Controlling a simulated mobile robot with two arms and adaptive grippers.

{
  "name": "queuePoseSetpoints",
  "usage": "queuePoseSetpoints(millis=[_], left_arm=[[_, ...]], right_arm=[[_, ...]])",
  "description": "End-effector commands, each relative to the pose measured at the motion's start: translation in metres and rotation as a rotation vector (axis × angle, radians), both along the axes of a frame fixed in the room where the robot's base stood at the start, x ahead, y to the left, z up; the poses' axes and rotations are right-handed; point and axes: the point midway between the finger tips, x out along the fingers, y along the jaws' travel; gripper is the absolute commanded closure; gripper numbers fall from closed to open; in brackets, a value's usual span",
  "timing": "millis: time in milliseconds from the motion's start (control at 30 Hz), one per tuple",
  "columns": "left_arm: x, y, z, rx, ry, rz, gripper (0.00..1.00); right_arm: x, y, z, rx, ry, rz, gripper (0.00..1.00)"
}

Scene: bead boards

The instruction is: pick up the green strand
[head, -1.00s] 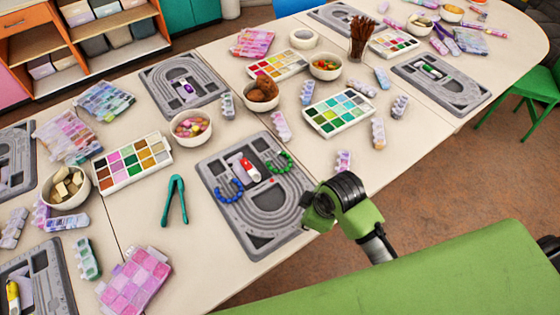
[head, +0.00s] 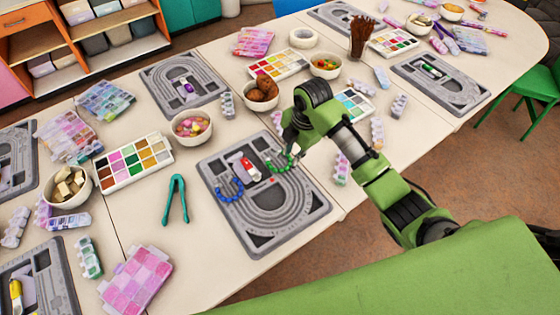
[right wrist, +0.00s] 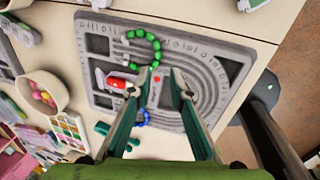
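The green strand (head: 280,164) is a curved row of round green beads on the upper right part of the grey bead board (head: 278,234). In the right wrist view it is an open arc (right wrist: 156,46) on the board. My right gripper (head: 291,150) is above the strand in the head view and partly covers it. In the right wrist view its fingers (right wrist: 156,84) are spread apart with nothing between them, and the strand lies beyond the fingertips. I cannot tell the exact height above the board. My left gripper is not in view.
A blue strand (head: 231,191) and a red and white item (head: 249,168) lie on the same board. A teal tool (head: 175,198) lies left of it. A bowl of sweets-like beads (head: 191,126) and a paint-like bead box (head: 352,106) stand nearby. The table's front edge is close.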

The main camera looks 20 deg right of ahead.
Motion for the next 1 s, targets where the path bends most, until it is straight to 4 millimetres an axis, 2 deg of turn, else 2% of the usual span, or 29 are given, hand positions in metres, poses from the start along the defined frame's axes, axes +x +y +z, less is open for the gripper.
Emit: queuePoseSetpoints(millis=[100,367,700,1000], left_arm=[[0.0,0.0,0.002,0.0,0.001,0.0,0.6],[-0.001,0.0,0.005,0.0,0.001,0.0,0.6],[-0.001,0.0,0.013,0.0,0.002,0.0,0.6],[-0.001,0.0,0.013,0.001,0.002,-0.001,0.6]], right_arm=[[0.003,0.002,-0.02,0.001,0.003,-0.002,0.81],[0.007,0.004,-0.037,0.001,0.0,-0.003,0.81],[0.017,0.008,-0.078,0.001,0.0,-0.003,0.81],[0.018,0.008,-0.084,-0.001,-0.002,-0.002,0.81]])
